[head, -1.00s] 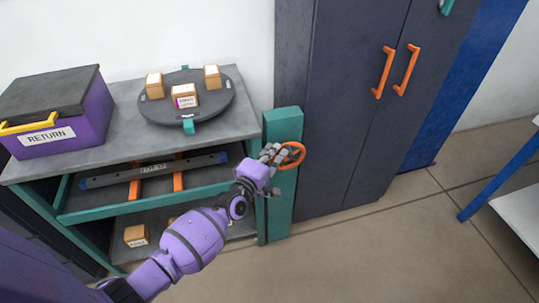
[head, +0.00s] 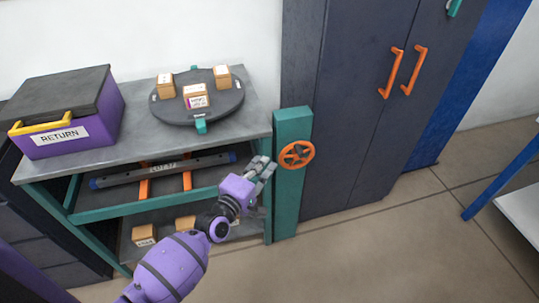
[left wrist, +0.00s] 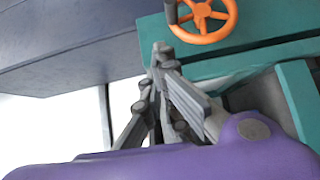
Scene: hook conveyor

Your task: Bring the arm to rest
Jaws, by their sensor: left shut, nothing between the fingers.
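My left gripper (head: 262,167) is shut and empty in the head view, just left of the teal post. The orange handwheel (head: 297,155) is mounted on the teal post (head: 291,200), to the right of the fingertips and apart from them. In the left wrist view the closed fingers (left wrist: 160,52) point up toward the teal post, with the orange handwheel (left wrist: 203,18) beyond them at the upper right. My left arm is purple and reaches in from the bottom left. My right gripper is not in view.
The grey bench (head: 130,150) carries a purple RETURN box (head: 75,125) and a dark turntable (head: 180,110) with orange blocks. A dark cabinet (head: 350,120) stands right of the post. Open floor (head: 400,240) lies front right.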

